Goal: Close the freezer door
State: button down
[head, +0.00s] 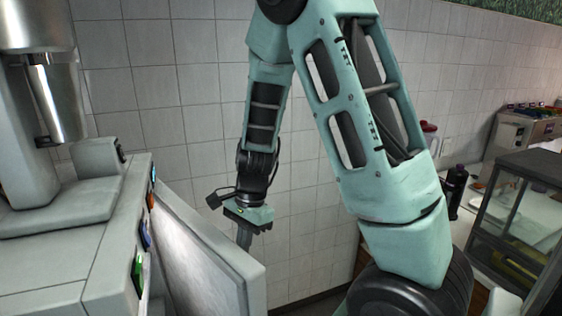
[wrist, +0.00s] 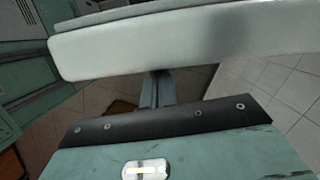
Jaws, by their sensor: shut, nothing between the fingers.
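The freezer door (head: 205,262) is a pale panel standing open at the right side of the white freezer (head: 65,255), with its inner face toward the lower left. My gripper (head: 245,238) points down just beyond the door's outer side, near its top edge. In the wrist view the door's pale edge (wrist: 190,45) crosses the upper part. My shut, empty fingers (wrist: 158,88) reach toward the door edge there, and their tips are partly hidden by it. I cannot tell whether they touch the door.
A metal mixer-like machine (head: 60,90) stands on top of the freezer. A white tiled wall (head: 180,60) is behind my arm. At the right are a dark bottle (head: 454,188) and a glass-sided case (head: 525,215). Tiled floor shows beside the door in the wrist view (wrist: 285,85).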

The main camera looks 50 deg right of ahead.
jog(key=w+a+p, duration=0.2)
jog(key=a, duration=1.2)
jog(key=shift+p, duration=0.3)
jog(key=shift+w+r, duration=0.1)
jog(key=b+v, duration=0.2)
jog(key=v, duration=1.5)
